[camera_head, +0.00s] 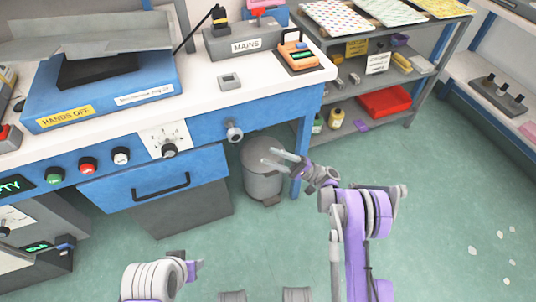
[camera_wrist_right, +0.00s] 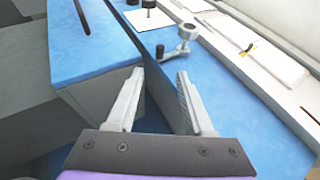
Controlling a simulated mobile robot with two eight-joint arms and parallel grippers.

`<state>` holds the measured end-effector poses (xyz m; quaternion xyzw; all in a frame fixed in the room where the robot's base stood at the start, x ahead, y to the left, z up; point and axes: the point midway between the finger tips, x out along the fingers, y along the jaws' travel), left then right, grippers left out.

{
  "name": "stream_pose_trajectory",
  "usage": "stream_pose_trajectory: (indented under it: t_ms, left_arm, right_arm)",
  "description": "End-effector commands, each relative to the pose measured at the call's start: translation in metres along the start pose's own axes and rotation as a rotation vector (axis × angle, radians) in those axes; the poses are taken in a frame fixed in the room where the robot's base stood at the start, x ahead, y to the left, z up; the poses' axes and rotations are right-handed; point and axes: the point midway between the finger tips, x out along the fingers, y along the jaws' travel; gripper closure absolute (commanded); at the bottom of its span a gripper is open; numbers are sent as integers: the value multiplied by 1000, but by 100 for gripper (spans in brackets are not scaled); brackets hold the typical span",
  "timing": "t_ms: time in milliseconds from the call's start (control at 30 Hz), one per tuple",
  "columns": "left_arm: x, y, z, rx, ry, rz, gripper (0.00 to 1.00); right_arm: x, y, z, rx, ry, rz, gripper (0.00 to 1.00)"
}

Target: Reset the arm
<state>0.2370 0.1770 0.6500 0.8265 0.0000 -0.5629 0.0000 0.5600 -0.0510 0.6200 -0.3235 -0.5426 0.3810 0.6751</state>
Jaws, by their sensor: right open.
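My right gripper (camera_head: 274,158) is in front of the workbench, over the grey bin and a little below a grey crank knob (camera_head: 234,132) on the blue bench front. In the right wrist view my right gripper (camera_wrist_right: 160,73) has its two fingers apart with nothing between them. The crank knob (camera_wrist_right: 187,32) shows beyond the fingertips, apart from them. Part of my left arm (camera_head: 152,280) shows at the bottom left of the head view, but its gripper fingers do not show.
The white-topped bench (camera_head: 215,102) carries a blue machine (camera_head: 100,92) and an orange device (camera_head: 299,55). A blue drawer (camera_head: 155,180) is below. A grey bin (camera_head: 262,182) stands under the bench end. A shelf (camera_head: 345,125) stands behind. The green floor at right is mostly clear.

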Motion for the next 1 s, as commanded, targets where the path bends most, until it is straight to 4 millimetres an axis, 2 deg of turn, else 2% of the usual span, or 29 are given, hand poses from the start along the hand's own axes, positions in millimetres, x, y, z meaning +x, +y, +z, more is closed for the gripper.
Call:
stream_pose_trajectory:
  t_ms: [433, 567, 667, 800, 1000]
  left_arm:
    - [0, 0, 0, 0, 0, 0, 50]
    - [0, 0, 0, 0, 0, 0, 50]
    - [0, 0, 0, 0, 0, 0, 50]
    - [0, 0, 0, 0, 0, 0, 50]
    - [0, 0, 0, 0, 0, 0, 50]
  right_arm:
    - [1, 0, 0, 0, 1, 3, 48]
    - [13, -4, 2, 6, 17, 60, 48]
    - [32, -9, 6, 14, 49, 170, 48]
    - [57, -14, 22, 15, 111, 385, 48]
    - [67, -15, 64, -15, 195, 701, 48]
